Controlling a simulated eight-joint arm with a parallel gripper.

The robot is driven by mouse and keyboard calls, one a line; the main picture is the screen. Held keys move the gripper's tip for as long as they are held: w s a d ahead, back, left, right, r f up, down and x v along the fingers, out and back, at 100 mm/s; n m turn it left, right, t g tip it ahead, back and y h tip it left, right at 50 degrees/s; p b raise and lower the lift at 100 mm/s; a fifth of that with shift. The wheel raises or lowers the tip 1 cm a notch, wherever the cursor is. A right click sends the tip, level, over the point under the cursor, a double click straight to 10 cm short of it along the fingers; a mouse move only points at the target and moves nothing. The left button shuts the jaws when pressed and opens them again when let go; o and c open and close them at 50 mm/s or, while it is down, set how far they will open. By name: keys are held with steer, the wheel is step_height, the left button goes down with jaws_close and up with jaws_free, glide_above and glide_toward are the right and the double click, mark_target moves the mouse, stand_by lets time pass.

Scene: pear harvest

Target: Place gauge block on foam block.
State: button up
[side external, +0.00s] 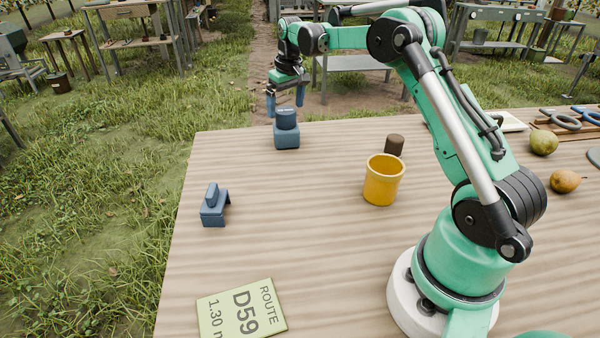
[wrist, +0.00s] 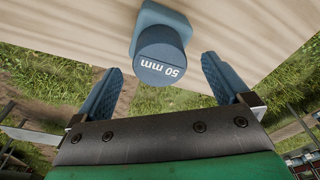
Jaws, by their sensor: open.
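The gauge block, a dark blue cylinder (side external: 286,119) marked "50 mm", stands upright on a squarish blue block (side external: 287,138), which looks like the foam block, near the table's far left corner. In the wrist view the cylinder (wrist: 160,58) shows its labelled end, with the block (wrist: 168,15) behind it. My gripper (side external: 285,106) is open with its blue fingers pointing down, just above the cylinder. In the wrist view the fingers lie to either side of the cylinder with gaps visible, and nothing is held.
A blue saddle-shaped piece (side external: 214,206) sits at the left table edge. A yellow mug (side external: 383,180) and a brown cylinder (side external: 395,145) stand mid-table. Pears (side external: 543,142) are at right. The wood between is clear.

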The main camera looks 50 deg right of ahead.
mark_target(289, 112)
step_height(289, 112, up, 9)
steer(key=s, duration=0.1)
steer(key=s+a+r+n+t, duration=0.1)
steer(key=s+a+r, duration=0.1)
steer(key=a, duration=0.4)
steer(key=s+a+r+t, duration=0.1)
steer(key=s+a+r, duration=0.15)
steer(key=a, duration=0.25)
steer(key=s+a+f+n+t, duration=0.1)
steer(key=s+a+f+t, duration=0.2)
steer(key=s+a+f, duration=0.5)
steer(key=s+a, duration=0.1)
steer(key=s, duration=0.2)
steer(key=shift+s+a+f+n+t, duration=0.2)
steer(key=shift+s+n+t, duration=0.1)
steer(key=shift+t, duration=0.1)
